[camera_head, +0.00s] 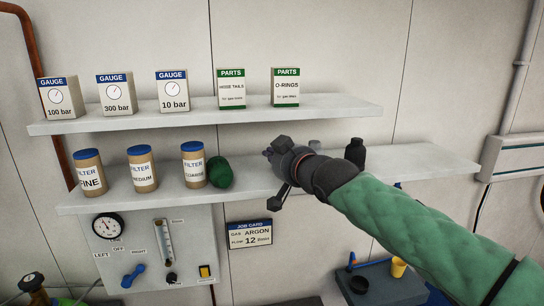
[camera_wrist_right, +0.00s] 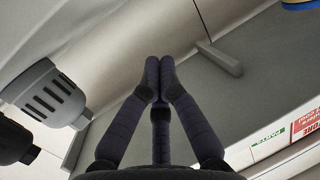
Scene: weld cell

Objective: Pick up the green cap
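The green cap (camera_head: 220,172) is a dark green, rounded thing on the lower shelf, just right of the coarse filter canister. It does not show in the right wrist view. My right gripper (camera_head: 272,155) is to the right of the cap in the head view, apart from it. In the right wrist view its dark fingers (camera_wrist_right: 159,68) come together at the tips with nothing visible between them. My left gripper is not in view.
Filter canisters (camera_head: 142,168) stand left of the cap on the lower shelf (camera_head: 440,160). A black bottle (camera_head: 355,152) stands farther right. The upper shelf (camera_head: 340,107) holds gauge and parts boxes. In the right wrist view, a grey slotted object (camera_wrist_right: 48,95) is at left.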

